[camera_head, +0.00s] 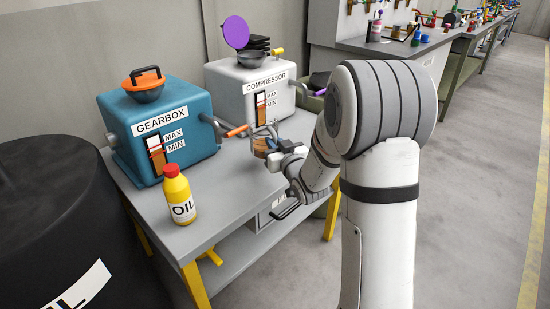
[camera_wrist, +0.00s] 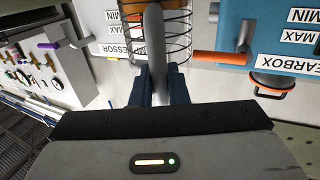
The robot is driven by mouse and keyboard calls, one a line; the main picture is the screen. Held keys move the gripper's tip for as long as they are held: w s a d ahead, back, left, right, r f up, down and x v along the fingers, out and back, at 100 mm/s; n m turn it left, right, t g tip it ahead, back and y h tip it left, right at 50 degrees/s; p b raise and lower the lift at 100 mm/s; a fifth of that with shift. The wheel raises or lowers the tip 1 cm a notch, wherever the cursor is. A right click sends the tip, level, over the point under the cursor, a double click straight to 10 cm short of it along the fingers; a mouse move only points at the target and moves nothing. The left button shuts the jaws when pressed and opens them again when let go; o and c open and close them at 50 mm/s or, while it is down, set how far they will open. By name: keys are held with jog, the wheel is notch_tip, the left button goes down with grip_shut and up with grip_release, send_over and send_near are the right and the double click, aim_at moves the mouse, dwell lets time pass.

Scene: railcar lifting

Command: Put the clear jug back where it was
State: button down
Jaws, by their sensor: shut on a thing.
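The clear jug (camera_head: 262,138) shows as a see-through outline in front of the compressor, above or on the grey table; the head view does not settle which. A brown patch shows in or behind its lower part. My gripper (camera_head: 281,152) is at its right side. In the wrist view my gripper (camera_wrist: 158,88) is shut on the jug's grey handle (camera_wrist: 154,40), and the clear ribbed body of the jug (camera_wrist: 178,40) is just beyond it. The jug's base is partly hidden by my gripper in the head view.
On the table (camera_head: 226,195) stand a teal gearbox (camera_head: 190,145), a pale compressor (camera_head: 240,85) and a yellow oil bottle (camera_head: 176,192). An orange-handled tap (camera_head: 237,131) sticks out near the jug. A black drum (camera_head: 60,220) is at left. The table's front middle is clear.

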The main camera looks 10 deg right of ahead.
jog(key=shift+f+b, duration=0.45)
jog(key=shift+f, duration=1.7)
jog(key=shift+f, duration=0.15)
jog(key=c, duration=1.4)
grip_release()
